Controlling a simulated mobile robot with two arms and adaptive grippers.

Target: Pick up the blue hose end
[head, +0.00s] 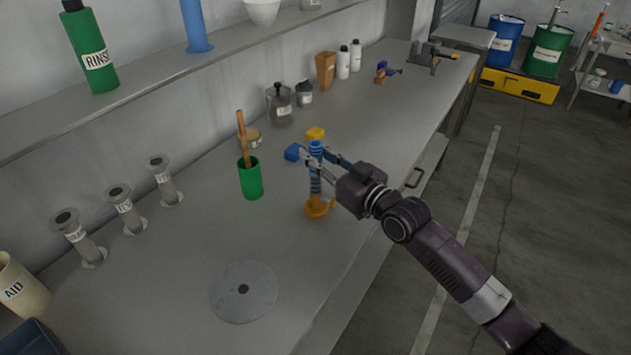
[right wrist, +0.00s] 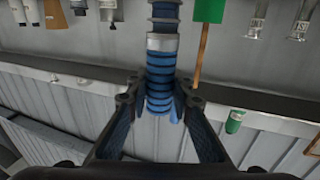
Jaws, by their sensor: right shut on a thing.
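The blue hose end (head: 316,148) is ribbed and stands upright above an orange round base (head: 316,209) on the grey bench. It also shows in the right wrist view (right wrist: 160,78), below a grey collar, between my fingers. My right gripper (head: 315,168) reaches in from the right and is shut on the blue hose end. In the right wrist view, the fingertips (right wrist: 159,103) press on both sides of it. I cannot tell whether the orange base rests on the bench or just above it. My left gripper is not in view.
A green cup (head: 251,181) with a wooden stick stands left of the hose. Several grey flanged tubes (head: 126,212) line the left side. A grey disc (head: 244,291) lies in front; bench around it is clear.

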